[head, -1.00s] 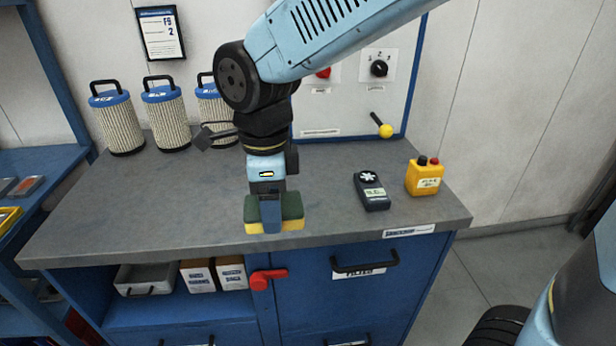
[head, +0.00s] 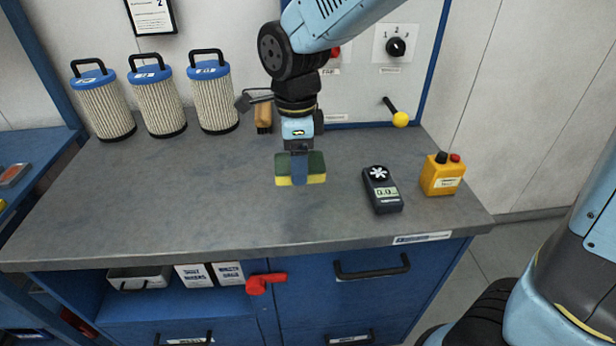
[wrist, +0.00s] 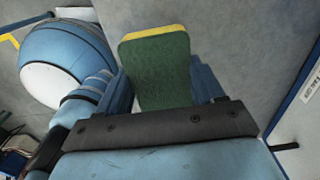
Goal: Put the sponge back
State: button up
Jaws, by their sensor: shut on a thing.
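The sponge (head: 316,169) is green on top with a yellow layer below. My gripper (head: 299,170) is shut on it, with one finger showing across its near side in the head view. The sponge appears held above the grey worktop (head: 130,205), near its middle; the exact gap is hard to tell. In the wrist view the sponge (wrist: 160,75) stands between both fingers of my gripper (wrist: 163,88), its green face toward the camera and its yellow edge at the far end.
Three filter cartridges (head: 158,100) stand at the back left. A brush (head: 263,115) is behind my arm. A dark handheld meter (head: 382,190) and a yellow button box (head: 441,174) are at the right. A red valve handle (head: 266,281) sticks out below the front edge. The worktop's left front is clear.

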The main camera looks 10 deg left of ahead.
send_over(307, 190)
jog(key=f, duration=0.5)
jog(key=shift+s+f, duration=0.25)
jog(key=shift+f, duration=0.15)
jog(key=shift+w+f, duration=0.15)
jog(key=shift+f, duration=0.8)
jog(key=shift+w+f, duration=0.15)
jog(key=shift+f, duration=0.75)
jog(key=shift+f, duration=0.1)
jog(key=o, duration=1)
notch_tip(307, 190, up, 12)
jog(key=shift+d+r, duration=0.15)
jog(key=shift+r, duration=0.05)
